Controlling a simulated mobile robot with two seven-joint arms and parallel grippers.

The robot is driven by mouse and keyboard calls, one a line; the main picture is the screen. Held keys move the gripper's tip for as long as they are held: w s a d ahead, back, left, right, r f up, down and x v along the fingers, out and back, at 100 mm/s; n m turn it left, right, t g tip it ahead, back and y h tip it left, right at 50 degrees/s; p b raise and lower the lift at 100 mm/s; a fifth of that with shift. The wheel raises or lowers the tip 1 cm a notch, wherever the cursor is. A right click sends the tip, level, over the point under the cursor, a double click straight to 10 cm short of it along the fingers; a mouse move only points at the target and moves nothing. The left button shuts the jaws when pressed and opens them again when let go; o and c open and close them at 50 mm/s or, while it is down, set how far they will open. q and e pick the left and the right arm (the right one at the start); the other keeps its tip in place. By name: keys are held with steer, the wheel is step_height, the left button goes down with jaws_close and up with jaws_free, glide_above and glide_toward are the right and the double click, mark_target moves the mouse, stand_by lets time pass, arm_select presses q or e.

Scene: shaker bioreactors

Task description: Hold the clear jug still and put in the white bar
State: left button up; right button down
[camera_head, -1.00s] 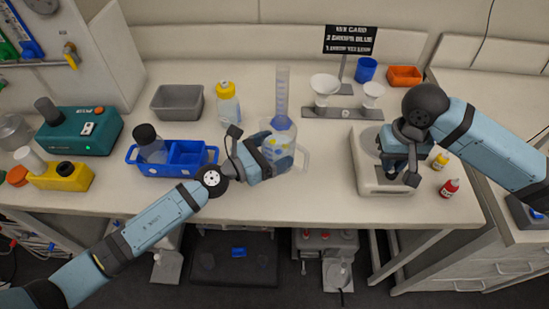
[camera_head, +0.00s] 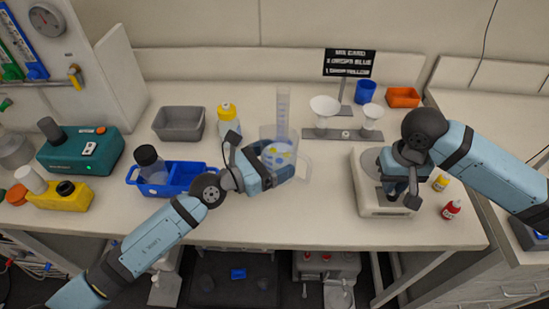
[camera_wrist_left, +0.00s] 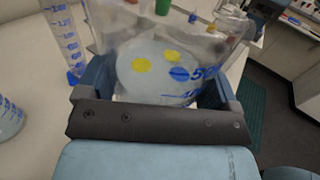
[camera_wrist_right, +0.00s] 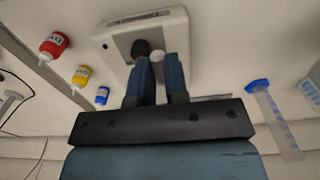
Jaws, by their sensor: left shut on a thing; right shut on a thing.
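The clear jug (camera_head: 292,163) stands on the bench in the middle, its handle to the right. It has blue marks and yellow spots, and shows large in the left wrist view (camera_wrist_left: 165,65). My left gripper (camera_head: 268,166) is shut on the jug from its left side, jaws around the wall. My right gripper (camera_head: 408,197) is shut above the front of the pale stirrer plate (camera_head: 372,200). In the right wrist view, a small white piece (camera_wrist_right: 162,57), likely the white bar, shows at the fingertips beside a dark knob. The head view does not show it.
A blue rack (camera_head: 150,187) stands left of the jug, a yellow-capped bottle (camera_head: 228,118) behind it. A measuring cylinder (camera_head: 283,105) is right behind the jug. Red (camera_head: 451,210) and yellow (camera_head: 440,183) bottles stand right of the plate. Bench is clear between jug and plate.

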mark_target(380, 207)
arm_select(q)
steer(key=shift+f, duration=0.1)
arm_select(e)
steer(key=shift+f, duration=0.15)
arm_select(q)
steer(key=shift+f+b, duration=3.6)
steer(key=shift+f, duration=0.45)
arm_select(e)
steer(key=shift+f, duration=3.45)
arm_select(q)
steer(key=shift+f, duration=0.1)
arm_select(e)
steer(key=shift+f, duration=0.1)
arm_select(q)
steer(key=shift+f+b, duration=0.2)
steer(key=shift+b, duration=0.1)
arm_select(e)
steer(key=shift+s+f, duration=0.1)
steer(key=shift+f, duration=0.1)
